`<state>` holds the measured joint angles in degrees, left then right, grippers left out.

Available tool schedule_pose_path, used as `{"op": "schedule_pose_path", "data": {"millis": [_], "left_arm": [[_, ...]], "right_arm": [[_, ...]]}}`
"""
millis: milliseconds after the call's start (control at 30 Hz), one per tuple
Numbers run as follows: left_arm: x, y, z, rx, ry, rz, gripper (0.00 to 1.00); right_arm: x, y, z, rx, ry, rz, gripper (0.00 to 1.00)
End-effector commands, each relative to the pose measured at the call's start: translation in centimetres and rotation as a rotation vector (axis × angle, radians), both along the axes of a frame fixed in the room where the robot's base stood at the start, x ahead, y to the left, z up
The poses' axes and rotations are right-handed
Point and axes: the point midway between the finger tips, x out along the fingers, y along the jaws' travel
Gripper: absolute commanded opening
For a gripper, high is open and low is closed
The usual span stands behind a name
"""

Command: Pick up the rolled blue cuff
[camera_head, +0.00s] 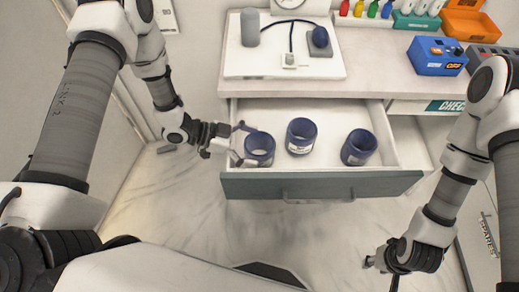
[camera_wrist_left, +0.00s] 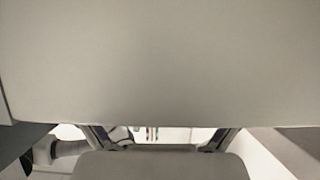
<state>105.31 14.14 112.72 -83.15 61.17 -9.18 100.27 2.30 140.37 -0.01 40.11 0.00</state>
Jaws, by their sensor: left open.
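Three rolled blue cuffs stand in the open drawer (camera_head: 240,184): a left one (camera_head: 260,146), a middle one (camera_head: 301,133) and a right one (camera_head: 358,148). Each looks like a short dark blue roll; white labels show on them. My left gripper (camera_head: 241,144) is open at the drawer's left end, its fingers close beside the left cuff; whether they touch it is unclear. In the left wrist view, my left gripper's fingers (camera_wrist_left: 162,138) show apart at the bottom, and a pale surface hides most of the scene. My right gripper (camera_head: 382,262) hangs low at the right, away from the drawer.
The counter (camera_head: 375,75) above the drawer holds a white tray (camera_head: 262,72) with a grey cylinder and a dark blue bulb, a blue device (camera_head: 436,56), several coloured bottles and orange bins (camera_head: 470,22). The floor in front of the drawer is clear.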

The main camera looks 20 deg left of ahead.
Motion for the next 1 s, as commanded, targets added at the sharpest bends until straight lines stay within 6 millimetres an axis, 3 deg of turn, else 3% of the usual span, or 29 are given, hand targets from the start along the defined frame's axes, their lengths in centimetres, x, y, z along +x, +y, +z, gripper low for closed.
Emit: {"op": "schedule_pose_path", "data": {"millis": [33,67,100,200,267,300,533,667,1000], "left_arm": [[0.0,0.0,0.0,0.000,0.000,0.000,1.00],[0.0,0.0,0.0,0.000,0.000,0.000,0.93],[0.0,0.0,0.0,0.000,0.000,0.000,0.79],[0.0,0.0,0.0,0.000,0.001,0.000,0.50],[0.0,0.0,0.0,0.000,0.001,0.000,0.50],[0.0,0.0,0.0,0.000,0.001,0.000,0.44],[0.0,0.0,0.1,0.000,0.001,0.000,0.44],[0.1,0.1,1.2,0.000,-0.002,0.001,0.44],[0.1,0.0,8.6,-0.001,-0.004,0.000,0.44]], "right_arm": [[0.0,0.0,0.0,0.000,0.000,0.000,0.40],[0.0,0.0,0.0,0.000,0.000,0.000,0.40],[0.0,0.0,0.0,0.000,0.000,0.000,0.40],[0.0,0.0,0.0,0.000,0.000,0.000,0.40],[0.0,0.0,0.0,0.000,0.000,0.000,0.40],[0.0,0.0,0.0,0.000,0.000,0.000,0.40],[0.0,0.0,0.0,0.000,0.000,0.000,0.40],[0.0,0.0,-0.2,0.000,0.000,0.000,0.40],[0.0,0.0,-0.7,0.000,0.000,0.000,0.40]]}}
